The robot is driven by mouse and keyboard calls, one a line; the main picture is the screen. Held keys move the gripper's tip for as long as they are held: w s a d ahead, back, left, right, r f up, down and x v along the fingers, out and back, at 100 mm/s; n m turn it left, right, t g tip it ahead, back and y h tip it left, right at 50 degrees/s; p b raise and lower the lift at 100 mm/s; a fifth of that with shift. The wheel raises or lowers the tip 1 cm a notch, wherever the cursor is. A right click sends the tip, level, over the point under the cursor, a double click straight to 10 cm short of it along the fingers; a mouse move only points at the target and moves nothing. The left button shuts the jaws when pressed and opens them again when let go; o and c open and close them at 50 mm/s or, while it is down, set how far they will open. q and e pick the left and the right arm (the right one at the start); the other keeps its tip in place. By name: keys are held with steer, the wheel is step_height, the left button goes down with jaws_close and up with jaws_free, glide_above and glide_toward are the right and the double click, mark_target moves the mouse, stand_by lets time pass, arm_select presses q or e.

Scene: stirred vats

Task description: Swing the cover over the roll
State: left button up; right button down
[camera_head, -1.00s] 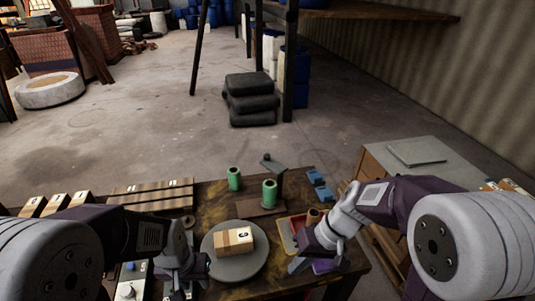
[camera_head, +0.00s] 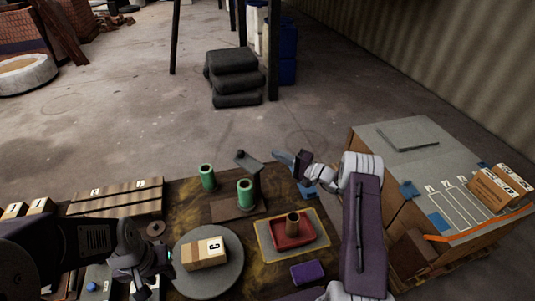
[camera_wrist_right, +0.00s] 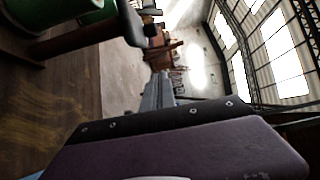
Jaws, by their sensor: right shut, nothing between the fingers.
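A grey flat cover (camera_head: 248,161) with a dark knob sits on a dark post behind the right roll. It points back and left, away from above the rolls. My right gripper (camera_head: 279,157) is shut and empty, just right of the cover and apart from it. Its fingers (camera_wrist_right: 158,92) show in the right wrist view, with green roll parts (camera_wrist_right: 90,12) at top left. My left gripper (camera_head: 160,262) is beside the round grey plate; its jaws are unclear.
A grey round plate (camera_head: 208,284) carries a cardboard box (camera_head: 205,254). A red tray (camera_head: 293,241) with a brown cylinder lies on a yellow-edged mat, with a purple block (camera_head: 308,272) in front. A side cabinet (camera_head: 400,140) stands right.

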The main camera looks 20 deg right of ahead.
mark_target(249, 163)
steer(key=w+a+p, duration=0.2)
steer(key=w+a, duration=0.2)
steer(key=a, duration=0.5)
